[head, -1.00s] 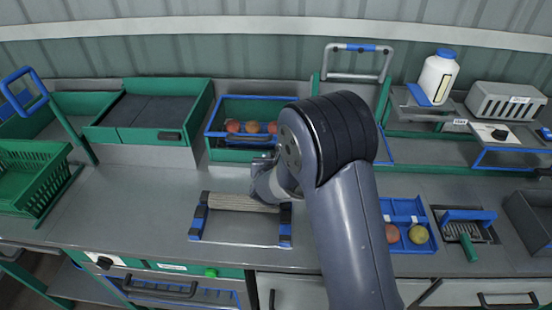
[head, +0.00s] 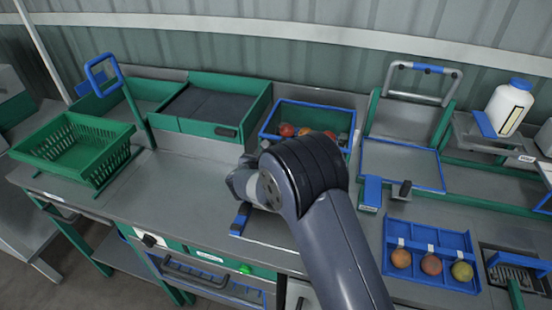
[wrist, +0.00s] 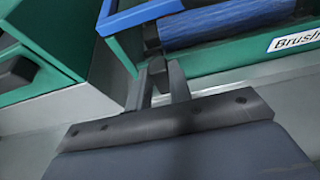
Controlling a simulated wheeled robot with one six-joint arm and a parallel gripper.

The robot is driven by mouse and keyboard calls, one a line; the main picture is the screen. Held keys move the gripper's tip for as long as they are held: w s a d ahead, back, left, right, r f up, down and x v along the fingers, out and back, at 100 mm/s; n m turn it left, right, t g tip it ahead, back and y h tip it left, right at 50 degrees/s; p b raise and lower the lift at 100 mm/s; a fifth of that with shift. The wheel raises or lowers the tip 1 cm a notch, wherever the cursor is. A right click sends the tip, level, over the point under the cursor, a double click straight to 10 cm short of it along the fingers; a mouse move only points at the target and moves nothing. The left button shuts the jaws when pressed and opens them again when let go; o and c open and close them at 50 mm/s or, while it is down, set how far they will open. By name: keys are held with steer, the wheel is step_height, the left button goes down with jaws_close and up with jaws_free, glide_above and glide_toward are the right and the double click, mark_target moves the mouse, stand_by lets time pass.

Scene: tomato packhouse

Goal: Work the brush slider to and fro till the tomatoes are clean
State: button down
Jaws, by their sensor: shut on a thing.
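The brush unit (head: 345,107) is a green box with a blue rim at the back middle of the head view, with red and orange tomatoes (head: 287,130) inside. In the wrist view a blue brush roller (wrist: 225,22) lies in it above a label beginning "Brush". My gripper (wrist: 160,68) reaches the front of this unit. Its fingers are shut on a small dark part, seemingly the brush slider's handle (wrist: 151,38). The fingers partly hide it. In the head view my arm hides my fingers and part of the unit's front.
A blue tray (head: 425,238) with three tomatoes sits at the right front. A green crate (head: 70,145) stands at the left, beside a post with a blue loop. A green box with a dark bed (head: 210,105) is left of the brush unit. A white bottle (head: 510,105) stands at the right.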

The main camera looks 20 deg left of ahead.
steer(key=c, duration=1.3)
jaws_free()
steer(key=b+v, duration=0.2)
steer(key=v, duration=0.8)
steer(key=shift+s+r, duration=0.2)
steer(key=shift+s, duration=0.15)
steer(key=p+x, duration=0.2)
steer(key=x, duration=0.8)
steer(key=shift+w+f, duration=0.15)
steer(key=shift+w, duration=0.2)
steer(key=shift+d, duration=0.65)
